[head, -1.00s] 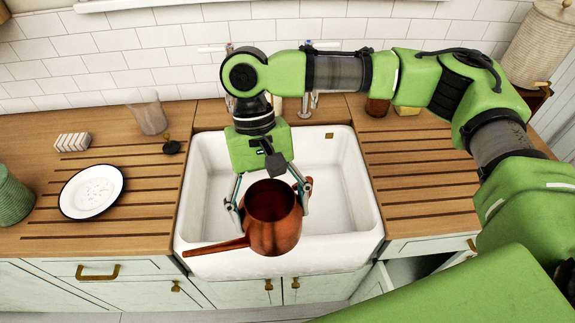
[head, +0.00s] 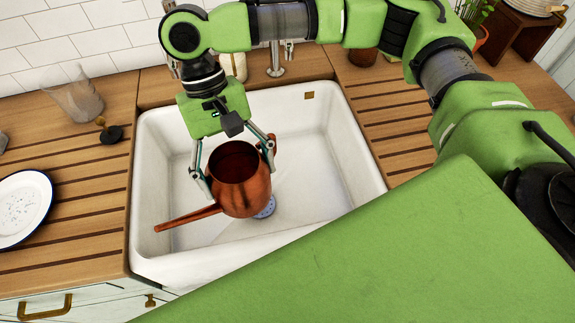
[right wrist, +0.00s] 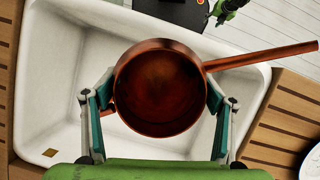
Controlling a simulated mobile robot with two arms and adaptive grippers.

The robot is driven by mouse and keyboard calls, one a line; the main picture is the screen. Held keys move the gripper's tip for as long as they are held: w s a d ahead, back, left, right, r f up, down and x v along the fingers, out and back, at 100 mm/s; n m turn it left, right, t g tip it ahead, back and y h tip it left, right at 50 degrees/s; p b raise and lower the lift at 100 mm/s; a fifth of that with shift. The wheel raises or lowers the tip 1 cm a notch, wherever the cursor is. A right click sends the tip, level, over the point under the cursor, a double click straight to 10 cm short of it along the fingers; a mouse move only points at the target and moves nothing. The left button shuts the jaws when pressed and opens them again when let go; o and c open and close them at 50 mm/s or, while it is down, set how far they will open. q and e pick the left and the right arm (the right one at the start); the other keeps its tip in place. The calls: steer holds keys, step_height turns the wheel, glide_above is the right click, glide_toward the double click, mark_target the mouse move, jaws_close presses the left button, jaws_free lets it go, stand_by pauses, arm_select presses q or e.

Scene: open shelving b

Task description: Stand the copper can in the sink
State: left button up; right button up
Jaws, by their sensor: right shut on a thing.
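The copper can (head: 238,182) is upright, with its long spout pointing to the lower left in the head view. My right gripper (head: 234,172) is shut on the can, one finger on each side. The can is over the inside of the white sink (head: 330,165), with the drain partly hidden behind it. I cannot tell whether its base touches the sink floor. In the right wrist view the can (right wrist: 160,88) sits between both fingers, its open top facing the camera.
A tap (head: 275,60) stands behind the sink. The grooved counter (head: 385,120) lies to the right.

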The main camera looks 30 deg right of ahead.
arm_select(q)
steer(key=o, duration=1.1)
steer(key=f+b, duration=0.1)
steer(key=f, duration=0.2)
steer(key=f+b, duration=0.1)
steer(key=shift+w+f+b, duration=0.3)
arm_select(e)
steer(key=shift+m, duration=0.4)
steer(key=f, duration=0.6)
steer(key=shift+w+a+f, duration=0.15)
steer(key=shift+w+f, duration=0.05)
steer(key=shift+f, duration=0.05)
steer(key=s+d+f+m+t+y+p, duration=0.2)
steer(key=s+d+f+m+y+p, duration=0.15)
steer(key=d+f+m, duration=0.9)
arm_select(q)
steer(key=shift+o, duration=0.2)
steer(key=shift+w+d+r, duration=0.1)
steer(key=shift+r, duration=1.55)
arm_select(e)
steer(key=shift+n, duration=0.95)
steer(key=shift+w+d+f, duration=0.8)
steer(key=shift+w+d, duration=0.2)
steer(key=shift+w, duration=2.05)
steer(key=shift+w+d+f, duration=0.8)
steer(key=shift+w+d, duration=0.25)
steer(key=shift+w, duration=1.95)
steer(key=shift+w+d+f, duration=0.8)
steer(key=shift+w+d, duration=0.2)
steer(key=shift+w, duration=2.05)
